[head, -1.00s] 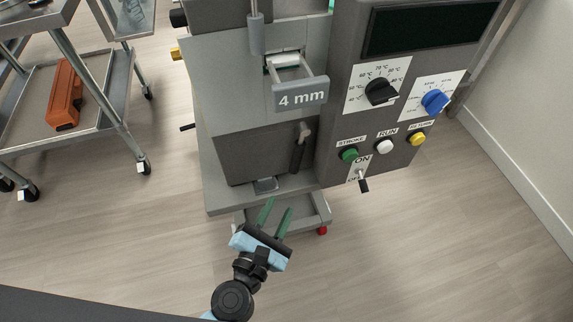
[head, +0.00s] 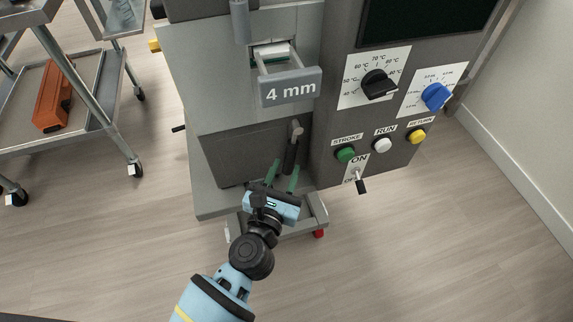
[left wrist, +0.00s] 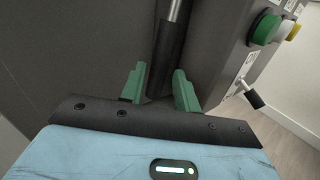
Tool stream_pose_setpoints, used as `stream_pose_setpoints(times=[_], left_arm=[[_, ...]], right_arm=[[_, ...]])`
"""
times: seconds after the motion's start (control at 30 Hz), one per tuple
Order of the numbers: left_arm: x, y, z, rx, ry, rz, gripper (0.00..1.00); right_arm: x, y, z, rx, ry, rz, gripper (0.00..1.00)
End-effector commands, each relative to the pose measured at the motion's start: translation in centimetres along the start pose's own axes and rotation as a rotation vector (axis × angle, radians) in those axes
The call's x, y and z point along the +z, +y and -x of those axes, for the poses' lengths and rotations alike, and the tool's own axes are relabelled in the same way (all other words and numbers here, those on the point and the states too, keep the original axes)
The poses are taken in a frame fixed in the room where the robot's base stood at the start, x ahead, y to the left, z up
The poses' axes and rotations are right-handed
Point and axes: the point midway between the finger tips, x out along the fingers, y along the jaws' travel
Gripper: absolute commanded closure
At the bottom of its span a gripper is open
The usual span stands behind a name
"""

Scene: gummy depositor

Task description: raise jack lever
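The jack lever (head: 290,158) is a grey rod with a black grip, hanging down along the dark front of the machine. My left gripper (head: 283,173), with green fingers, is open just below and around the lower end of the black grip. In the left wrist view the black grip (left wrist: 169,48) runs down between the two green fingers (left wrist: 159,80), with a gap on either side. I cannot tell how deep it sits between them. My right gripper is not in view.
The control panel (head: 358,145) with its buttons, knobs and ON/OFF toggle (head: 361,185) stands close to the right of the lever. A drawer-like "4 mm" plate (head: 291,87) juts out above. A cart (head: 95,115) with an orange toolbox (head: 52,98) is at the left. The floor in front is clear.

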Motion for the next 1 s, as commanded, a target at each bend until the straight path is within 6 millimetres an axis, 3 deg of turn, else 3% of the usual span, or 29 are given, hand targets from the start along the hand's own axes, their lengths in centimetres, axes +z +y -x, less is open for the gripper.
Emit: stream_pose_setpoints(times=[0.2, 0.5, 0.77, 1.0], left_arm=[[0.0, 0.0, -1.7, 0.0, 0.0, 0.001, 0.69], [-0.1, 0.0, -1.9, 0.0, 0.001, 0.001, 0.69], [-0.1, 0.0, -1.9, 0.0, 0.001, 0.001, 1.0], [0.0, 0.0, -1.9, 0.0, 0.002, 0.0, 1.0]], right_arm=[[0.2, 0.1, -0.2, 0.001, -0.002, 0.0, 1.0], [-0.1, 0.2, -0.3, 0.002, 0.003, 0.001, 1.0], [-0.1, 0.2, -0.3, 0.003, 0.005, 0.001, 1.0], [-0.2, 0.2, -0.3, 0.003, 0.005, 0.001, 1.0]])
